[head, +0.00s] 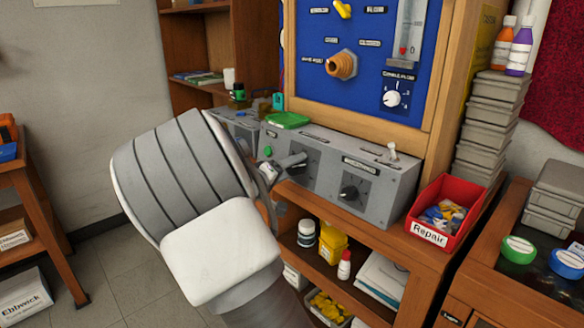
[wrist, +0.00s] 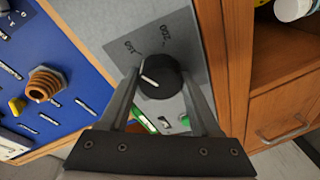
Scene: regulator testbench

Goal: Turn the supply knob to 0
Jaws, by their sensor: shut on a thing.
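In the wrist view a round black knob (wrist: 160,76) with a white pointer line sits on a grey panel plate between my fingers. The line points left and slightly up. The marks 150 and 200 show above the knob; no 0 mark is visible. My gripper (wrist: 161,82) is shut on this knob, one finger on each side. In the head view my gripper (head: 282,166) reaches the left part of the grey control box (head: 318,175), and my wrist and fingers hide much of that knob. A second black knob (head: 352,191) sits free on the box's right; its label is too small to read.
A blue panel (head: 355,85) with an orange-brown fitting (head: 342,65) and a small white dial (head: 392,98) stands behind the box. A red Repair bin (head: 443,212) stands to its right. A green item (head: 287,120) lies on top of the box. Shelves with bottles are below.

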